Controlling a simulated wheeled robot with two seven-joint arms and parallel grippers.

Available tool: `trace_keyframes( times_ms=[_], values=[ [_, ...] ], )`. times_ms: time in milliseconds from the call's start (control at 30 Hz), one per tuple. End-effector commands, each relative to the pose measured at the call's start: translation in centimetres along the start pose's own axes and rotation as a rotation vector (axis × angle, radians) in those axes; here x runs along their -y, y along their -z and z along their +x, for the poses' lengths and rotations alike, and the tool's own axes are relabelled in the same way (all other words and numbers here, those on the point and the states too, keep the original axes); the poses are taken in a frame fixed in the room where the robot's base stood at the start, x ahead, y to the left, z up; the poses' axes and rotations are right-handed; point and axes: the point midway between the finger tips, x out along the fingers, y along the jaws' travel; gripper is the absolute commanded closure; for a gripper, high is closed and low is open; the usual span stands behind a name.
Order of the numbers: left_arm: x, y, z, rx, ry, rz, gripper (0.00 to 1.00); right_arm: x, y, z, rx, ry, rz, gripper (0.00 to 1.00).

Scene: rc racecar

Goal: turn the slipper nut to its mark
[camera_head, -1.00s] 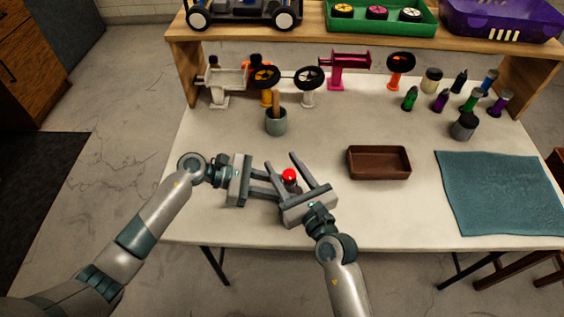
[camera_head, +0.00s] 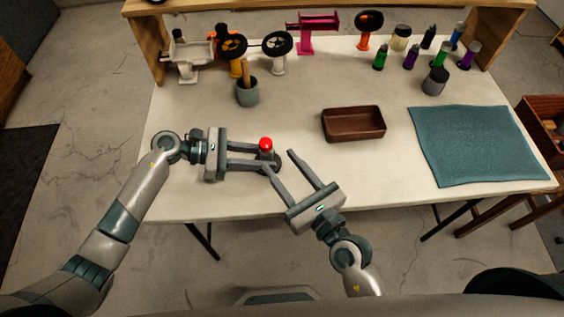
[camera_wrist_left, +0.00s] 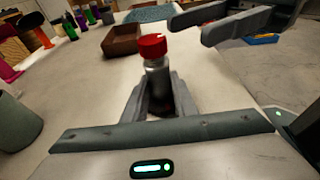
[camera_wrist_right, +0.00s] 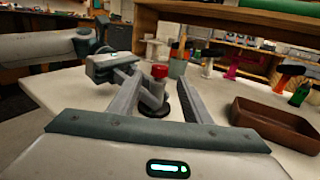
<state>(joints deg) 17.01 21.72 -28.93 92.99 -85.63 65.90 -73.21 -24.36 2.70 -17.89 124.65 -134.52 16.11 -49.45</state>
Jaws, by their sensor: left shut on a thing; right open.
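The slipper nut appears to be the red cap (camera_head: 266,143) on top of a small dark upright post (camera_wrist_left: 157,85) with a round dark base at the front of the table. A pale mark shows on the red top in the left wrist view (camera_wrist_left: 152,44). My left gripper (camera_head: 267,157) is shut on the post, below the red cap, from the left. My right gripper (camera_head: 281,172) is open and empty, just right of the post and apart from it. In the right wrist view the red cap (camera_wrist_right: 159,71) stands near its left finger.
A brown tray (camera_head: 354,137) lies to the right on the white table, with a teal mat (camera_head: 478,147) beyond it. A grey-green cup (camera_head: 247,97) stands behind the post. Stands with wheels and several bottles line the back. The table's front edge is close to my right gripper.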

Motion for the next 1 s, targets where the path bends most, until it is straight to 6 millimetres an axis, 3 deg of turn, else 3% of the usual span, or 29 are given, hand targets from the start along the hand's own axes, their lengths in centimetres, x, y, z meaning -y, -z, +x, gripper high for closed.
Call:
trace_keyframes(
  times_ms=[167,200,267,667,1000],
  values=[
    [0.0,0.0,0.0,0.0,0.0,0.0,0.94,0.0,0.0,0.0,0.0,0.0,0.0,0.56],
    [0.0,0.0,0.0,0.0,0.0,0.0,0.68,0.0,0.0,0.0,0.0,0.0,0.0,0.56],
    [0.0,0.0,0.0,0.0,0.0,0.0,0.53,0.0,0.0,0.0,0.0,0.0,0.0,0.56],
    [0.0,0.0,-0.3,0.0,0.0,0.0,0.53,0.0,0.0,0.0,0.0,0.0,0.0,0.56],
    [-0.1,0.1,-3.9,-0.003,-0.002,0.0,0.53,0.0,0.0,0.0,0.0,0.0,0.0,0.56]
  ],
)
